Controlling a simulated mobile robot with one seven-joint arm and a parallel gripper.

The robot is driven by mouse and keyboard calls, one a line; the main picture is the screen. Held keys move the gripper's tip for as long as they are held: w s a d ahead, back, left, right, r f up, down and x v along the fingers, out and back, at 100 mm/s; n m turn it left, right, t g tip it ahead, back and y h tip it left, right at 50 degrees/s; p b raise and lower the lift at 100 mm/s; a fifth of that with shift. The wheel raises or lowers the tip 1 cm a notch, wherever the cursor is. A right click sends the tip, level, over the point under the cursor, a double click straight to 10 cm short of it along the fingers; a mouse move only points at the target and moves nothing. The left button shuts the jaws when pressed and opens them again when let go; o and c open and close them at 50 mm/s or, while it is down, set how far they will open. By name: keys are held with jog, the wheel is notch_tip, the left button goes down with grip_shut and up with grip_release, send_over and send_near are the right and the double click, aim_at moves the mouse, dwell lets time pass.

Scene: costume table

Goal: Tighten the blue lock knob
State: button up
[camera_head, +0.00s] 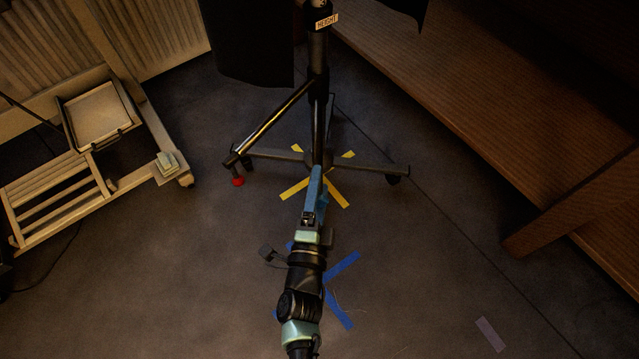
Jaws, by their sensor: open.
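My gripper (315,192) is at the end of my arm, which reaches up from the bottom middle of the head view. It is open and points toward the lower pole of a black wheeled stand (318,92). Long blue shapes show at the gripper, in front of the pole; I cannot tell whether any of this blue is the lock knob or all of it is finger. No separate blue knob can be made out. The stand's upper pole carries a pale label reading "HEIGHT" (327,21). From this angle I cannot tell whether the gripper touches the stand.
The stand's legs spread over yellow floor tape (295,190), with a red part (238,181) at the left leg. Blue tape (342,266) lies beside my arm. A pale slatted rack (60,198) stands left and a wooden bench (480,90) right. Dark cloth (250,45) hangs above.

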jog(key=s+a+p, duration=0.2)
jog(key=s+p, duration=0.2)
jog(key=s, duration=0.8)
jog(key=shift+s+f, duration=0.15)
jog(key=shift+s, duration=0.05)
